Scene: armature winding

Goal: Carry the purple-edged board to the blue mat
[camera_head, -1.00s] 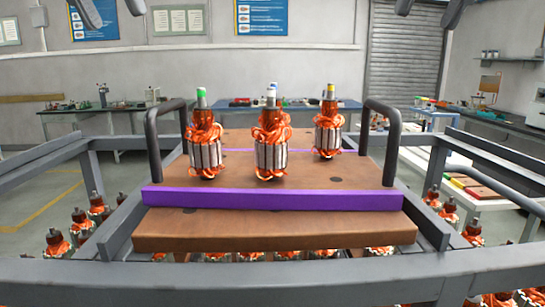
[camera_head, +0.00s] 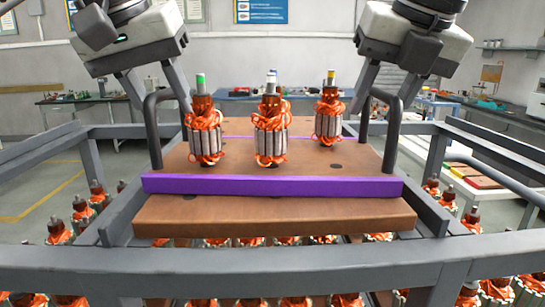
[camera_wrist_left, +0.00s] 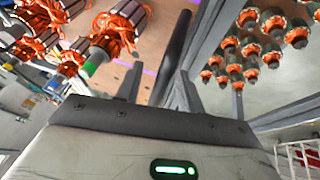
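The brown board (camera_head: 280,215) with a purple edge strip (camera_head: 270,186) lies level in a grey metal frame. Three copper-wound armatures stand on it: green-tipped (camera_head: 204,135), white-tipped (camera_head: 270,132) and yellow-tipped (camera_head: 328,115). It has a black left handle (camera_head: 152,135) and right handle (camera_head: 393,135). My right gripper (camera_head: 388,90) is open at the top of the right handle. I cannot make out a blue mat.
Grey frame rails (camera_head: 270,265) surround the board at front and sides. Many more armatures (camera_head: 468,290) sit below and beside it. Workbenches (camera_head: 90,100) stand along the back, with a white table (camera_head: 480,185) at the right. Floor shows at the left.

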